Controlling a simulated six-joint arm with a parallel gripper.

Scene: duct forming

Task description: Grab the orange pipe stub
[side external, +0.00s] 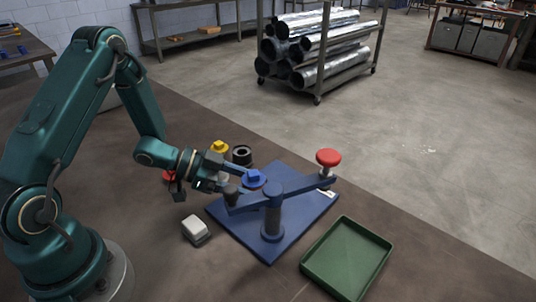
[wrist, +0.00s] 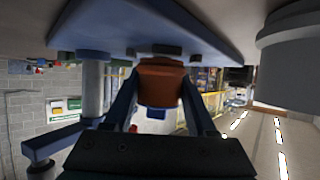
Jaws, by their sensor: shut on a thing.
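The orange pipe stub (wrist: 160,82) is in the wrist view, between the two fingers of my gripper (wrist: 160,100). The fingers are closed on its sides. The picture is upside down there, and the blue base plate (wrist: 215,22) shows beyond the stub. In the side external view my gripper (side external: 222,184) is at the left corner of the blue base plate (side external: 300,222), low beside the blue arm of the fixture (side external: 272,212). I cannot make out the stub in that view; the gripper hides it.
A red-knobbed lever end (side external: 329,160) rises at the plate's right. A blue-topped piece (side external: 253,179), a yellow-topped piece (side external: 219,147) and a black ring (side external: 242,155) stand close by. A grey box (side external: 196,230) is in front; an empty green tray (side external: 347,258) lies at right.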

